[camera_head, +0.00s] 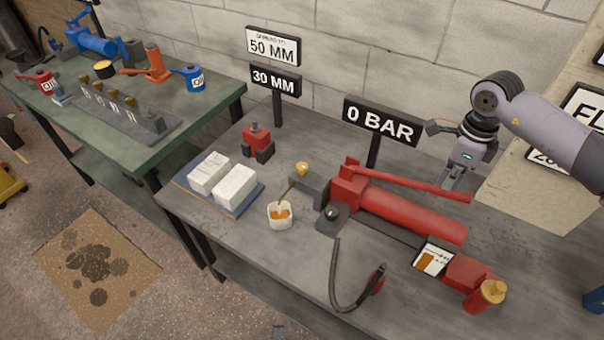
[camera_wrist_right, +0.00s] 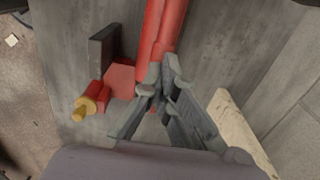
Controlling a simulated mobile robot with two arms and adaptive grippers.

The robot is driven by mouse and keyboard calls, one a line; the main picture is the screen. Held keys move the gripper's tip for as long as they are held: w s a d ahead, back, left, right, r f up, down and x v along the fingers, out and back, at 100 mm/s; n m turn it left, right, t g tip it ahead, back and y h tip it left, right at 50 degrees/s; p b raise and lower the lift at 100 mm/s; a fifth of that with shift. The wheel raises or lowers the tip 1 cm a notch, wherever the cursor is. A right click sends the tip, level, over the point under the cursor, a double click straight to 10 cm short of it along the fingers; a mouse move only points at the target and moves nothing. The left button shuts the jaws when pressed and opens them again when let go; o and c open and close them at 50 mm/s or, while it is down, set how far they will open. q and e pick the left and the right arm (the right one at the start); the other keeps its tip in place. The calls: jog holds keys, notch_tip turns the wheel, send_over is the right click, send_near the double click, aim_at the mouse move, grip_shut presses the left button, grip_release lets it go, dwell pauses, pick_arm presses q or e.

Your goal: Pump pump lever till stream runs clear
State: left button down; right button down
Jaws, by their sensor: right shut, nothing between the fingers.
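The red hand pump (camera_head: 410,215) lies on the grey bench, its long red pump lever (camera_head: 415,185) lowered close above the cylinder. My right gripper (camera_head: 450,185) is at the lever's free end, shut and empty, fingers pointing down. In the right wrist view its fingers (camera_wrist_right: 158,85) come together at the end of the red lever and cylinder; whether they touch the lever I cannot tell. A white cup (camera_head: 280,222) with orange liquid stands below a spout by a brass knob (camera_head: 301,169). A thin yellowish line shows between spout and cup; whether it flows is too small to tell.
A "0 BAR" sign (camera_head: 380,121) stands behind the pump. A black hose (camera_head: 338,280) curves at the bench front. White blocks (camera_head: 235,184) sit on a blue tray, near a red spreader (camera_head: 257,140). A green bench (camera_head: 215,100) with tools stands left. A stained mat (camera_head: 125,300) lies on the floor.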

aim_at(442, 195)
notch_tip(442, 195, down, 5)
jog(key=b, duration=0.3)
jog(key=shift+f, duration=0.15)
notch_tip(442, 195, up, 9)
jog(key=p, duration=0.5)
jog(key=shift+f, duration=0.2)
notch_tip(442, 195, down, 9)
jog(key=b, duration=0.6)
notch_tip(442, 195, up, 9)
jog(key=p, duration=0.5)
jog(key=shift+p, duration=0.3)
jog(key=shift+f, duration=0.15)
